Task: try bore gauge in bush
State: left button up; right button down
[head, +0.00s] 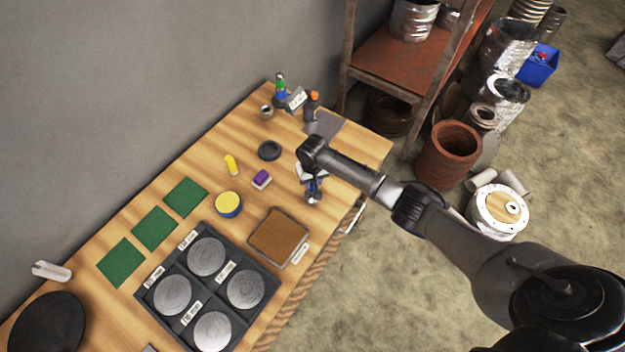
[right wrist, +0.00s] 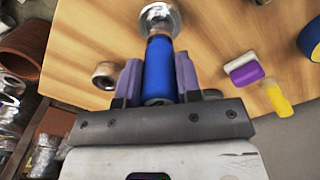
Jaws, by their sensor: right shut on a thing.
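My right gripper (head: 312,181) is over the right part of the wooden table. It is shut on the blue handle of the bore gauge (right wrist: 158,68), which also shows in the head view (head: 313,197). The gauge's shiny round metal end extends beyond the fingers; I cannot tell whether it touches anything. A small metal ring with a dark hole (right wrist: 105,75), perhaps the bush, stands beside the gripper in the right wrist view, apart from the gauge. Another small ring-shaped piece (head: 267,111) stands at the table's back. I cannot tell which one is the bush. My left gripper is out of view.
A brown-topped tray (head: 304,227) and a black rack (head: 269,307) with metal discs are nearer. Bottles (head: 280,90) stand behind.

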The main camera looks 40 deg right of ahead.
pick_arm(q)
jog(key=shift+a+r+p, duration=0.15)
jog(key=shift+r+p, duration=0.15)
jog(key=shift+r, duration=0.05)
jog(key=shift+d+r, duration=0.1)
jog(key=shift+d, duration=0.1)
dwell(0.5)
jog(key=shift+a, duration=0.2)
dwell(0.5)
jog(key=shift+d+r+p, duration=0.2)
jog(key=shift+p, duration=0.1)
dwell(0.5)
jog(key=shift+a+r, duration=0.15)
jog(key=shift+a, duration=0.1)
dwell(0.4)
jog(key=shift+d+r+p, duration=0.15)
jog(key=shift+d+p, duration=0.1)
jog(key=shift+p, duration=0.05)
dwell(0.3)
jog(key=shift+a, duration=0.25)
dwell(0.5)
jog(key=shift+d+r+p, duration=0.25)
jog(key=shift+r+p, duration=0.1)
dwell(0.4)
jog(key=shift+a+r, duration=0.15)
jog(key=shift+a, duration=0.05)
dwell(0.5)
